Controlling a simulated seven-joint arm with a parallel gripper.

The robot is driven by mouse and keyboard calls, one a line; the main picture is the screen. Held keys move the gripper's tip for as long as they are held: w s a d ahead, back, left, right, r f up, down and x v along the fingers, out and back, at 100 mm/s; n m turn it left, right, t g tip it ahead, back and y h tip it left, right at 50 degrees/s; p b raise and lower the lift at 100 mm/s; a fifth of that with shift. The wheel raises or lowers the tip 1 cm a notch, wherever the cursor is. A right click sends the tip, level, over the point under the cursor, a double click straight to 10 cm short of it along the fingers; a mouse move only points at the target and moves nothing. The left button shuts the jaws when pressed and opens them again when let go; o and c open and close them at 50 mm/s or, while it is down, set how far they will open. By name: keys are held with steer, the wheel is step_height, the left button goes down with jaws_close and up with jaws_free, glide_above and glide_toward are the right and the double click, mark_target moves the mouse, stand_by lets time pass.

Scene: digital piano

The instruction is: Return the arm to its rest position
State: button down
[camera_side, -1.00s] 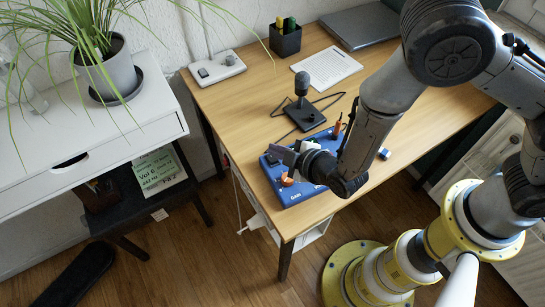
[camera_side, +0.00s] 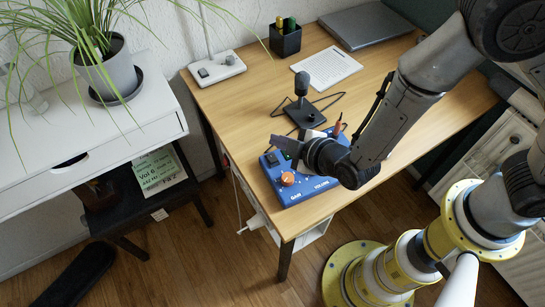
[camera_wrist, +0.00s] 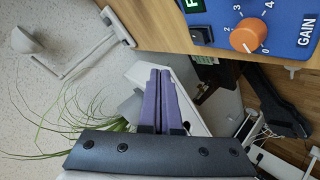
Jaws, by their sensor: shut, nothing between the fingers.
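My gripper (camera_side: 284,142) is above the blue control box (camera_side: 292,195) on the wooden desk, near its back left part in the side view. The wrist view shows its two purple fingers (camera_wrist: 161,78) pressed together with nothing between them. An orange gain knob (camera_side: 287,178) is on the box, apart from the fingers. It also shows in the wrist view (camera_wrist: 245,36), near the printed 0. My wrist and forearm hide the middle and right of the box in the side view.
A microphone (camera_side: 301,88) on a black stand is just behind the box. A paper sheet (camera_side: 326,66), pen cup (camera_side: 286,43), laptop (camera_side: 365,27) and white switch unit (camera_side: 217,68) are farther back. The desk's left part is clear. A white cabinet with a plant stands left.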

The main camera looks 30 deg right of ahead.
steer(key=w+d+r+m+t+h, duration=0.1)
steer(key=w+d+r+m, duration=0.1)
steer(key=w+d+r, duration=0.35)
steer(key=w+d+r+m+t, duration=0.2)
steer(key=d+r, duration=0.1)
steer(key=r, duration=0.6)
steer(key=s+d+r+m, duration=0.1)
steer(key=s+d+r, duration=0.1)
steer(key=d+r, duration=0.4)
steer(key=s+d+r+m, duration=0.2)
steer(key=s+d+r, duration=0.15)
steer(key=r, duration=0.45)
steer(key=s+d+r+m+g, duration=0.1)
steer(key=s+d+g, duration=0.1)
steer(key=s+d, duration=0.5)
steer(key=s+f+m+g, duration=0.1)
steer(key=s+f+g, duration=0.2)
steer(key=s, duration=0.5)
steer(key=s+f+m+g, duration=0.2)
steer(key=s+f+g, duration=0.1)
steer(key=s+f, duration=0.2)
steer(key=s+d, duration=0.1)
steer(key=s, duration=0.1)
steer(key=shift+s+f+m+h, duration=0.2)
steer(key=shift+s+m+h, duration=0.1)
steer(key=shift+s+h, duration=0.1)
